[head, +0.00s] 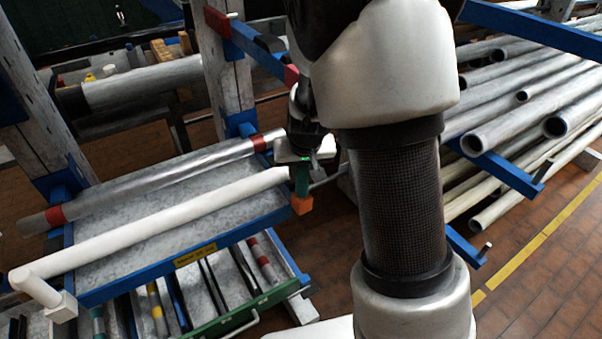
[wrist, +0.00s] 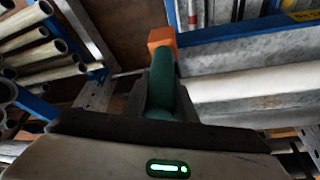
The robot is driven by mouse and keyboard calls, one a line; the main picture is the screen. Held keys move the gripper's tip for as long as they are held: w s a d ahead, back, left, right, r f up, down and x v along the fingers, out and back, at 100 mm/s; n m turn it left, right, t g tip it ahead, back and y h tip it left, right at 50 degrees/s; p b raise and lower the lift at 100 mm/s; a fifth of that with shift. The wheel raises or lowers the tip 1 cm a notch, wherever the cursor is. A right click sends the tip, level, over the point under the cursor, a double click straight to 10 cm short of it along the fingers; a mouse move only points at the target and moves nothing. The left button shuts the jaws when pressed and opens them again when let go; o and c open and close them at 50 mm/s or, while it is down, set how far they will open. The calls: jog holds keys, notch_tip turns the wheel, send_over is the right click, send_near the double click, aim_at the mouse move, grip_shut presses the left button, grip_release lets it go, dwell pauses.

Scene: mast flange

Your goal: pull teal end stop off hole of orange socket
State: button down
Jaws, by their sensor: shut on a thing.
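The teal end stop (head: 302,183) is a short teal rod below my gripper (head: 303,162) in the head view. In the wrist view the teal end stop (wrist: 162,78) stands between the dark fingers of my gripper (wrist: 161,102), which is shut on it. The orange socket (head: 301,205) is a small block at the lower end of the teal rod. In the wrist view the orange socket (wrist: 160,38) shows at the rod's far end, the two appearing to touch. The socket's hole is hidden, so I cannot tell how deep the rod sits.
A long white pipe (head: 160,218) and a grey pipe with red bands (head: 150,184) lie on a blue-edged shelf (head: 190,260) at left. A rack of several metal pipes (head: 520,125) fills the right. Brick floor (head: 545,285) is open at lower right.

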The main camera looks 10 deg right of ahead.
jog(key=shift+r+p, duration=2.6)
jog(key=shift+r, duration=0.75)
